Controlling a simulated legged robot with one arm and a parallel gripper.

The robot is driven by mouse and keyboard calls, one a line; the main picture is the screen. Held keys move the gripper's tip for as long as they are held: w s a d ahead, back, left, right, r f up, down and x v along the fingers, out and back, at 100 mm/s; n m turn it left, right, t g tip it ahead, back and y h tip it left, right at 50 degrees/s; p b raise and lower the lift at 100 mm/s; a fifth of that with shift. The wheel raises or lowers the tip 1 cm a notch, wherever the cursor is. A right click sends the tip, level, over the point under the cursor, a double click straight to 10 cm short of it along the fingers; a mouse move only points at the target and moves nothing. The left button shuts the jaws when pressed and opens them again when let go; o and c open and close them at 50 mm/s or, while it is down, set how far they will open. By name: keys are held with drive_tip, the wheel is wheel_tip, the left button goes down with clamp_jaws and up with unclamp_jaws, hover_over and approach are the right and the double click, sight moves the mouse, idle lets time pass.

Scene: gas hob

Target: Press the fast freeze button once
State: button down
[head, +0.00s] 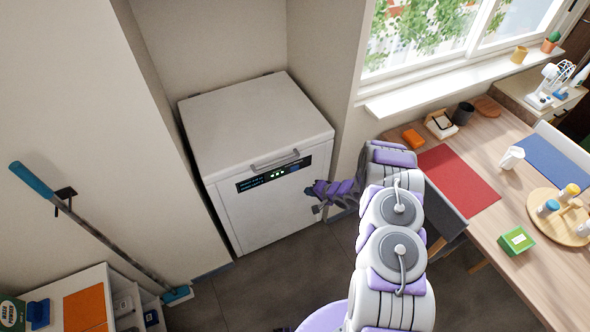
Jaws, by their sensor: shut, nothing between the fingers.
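A white chest freezer (262,125) stands in the wall recess with its lid down. A dark control panel (258,180) runs along the top of its front, below the lid handle (275,160). The panel has lit blue text at left and small green lights (276,174) near its middle. I cannot tell which mark is the fast freeze button. My gripper (309,191) is shut and empty. It appears in front of the freezer, right of and a little below the panel, and looks apart from it. My arm comes up from the bottom right.
A wooden table (495,220) with a red mat (458,180) and several small items stands at the right, with a dark chair (445,215) at its near side. A blue-handled broom (90,230) leans at the left above a low shelf unit (85,300). The floor before the freezer is clear.

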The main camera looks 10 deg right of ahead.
drive_tip(key=shift+w, duration=0.1)
drive_tip(key=b, duration=0.1)
approach(291, 173)
drive_tip(key=shift+w+a+f, duration=0.25)
drive_tip(key=shift+a+f, duration=0.15)
drive_tip(key=shift+f, duration=0.25)
drive_tip(key=shift+w+a+f, duration=0.25)
drive_tip(key=shift+a+f, duration=0.15)
drive_tip(key=shift+f, duration=0.25)
drive_tip(key=shift+w+a+b, duration=0.25)
drive_tip(key=shift+w+b, duration=0.2)
drive_tip(key=shift+w, duration=0.3)
idle(2.0)
drive_tip(key=shift+s, duration=0.1)
drive_tip(key=shift+s+d+p, duration=0.2)
drive_tip(key=shift+s+p, duration=0.15)
drive_tip(key=shift+s, duration=0.35)
drive_tip(key=shift+s+d+p, duration=0.25)
drive_tip(key=shift+s, duration=0.55)
drive_tip(key=shift+s+d+p, duration=0.25)
drive_tip(key=shift+s+p, duration=0.05)
drive_tip(key=shift+s, duration=0.5)
drive_tip(key=shift+s+d+p, duration=0.25)
drive_tip(key=shift+s+d, duration=0.05)
drive_tip(key=shift+s, duration=0.5)
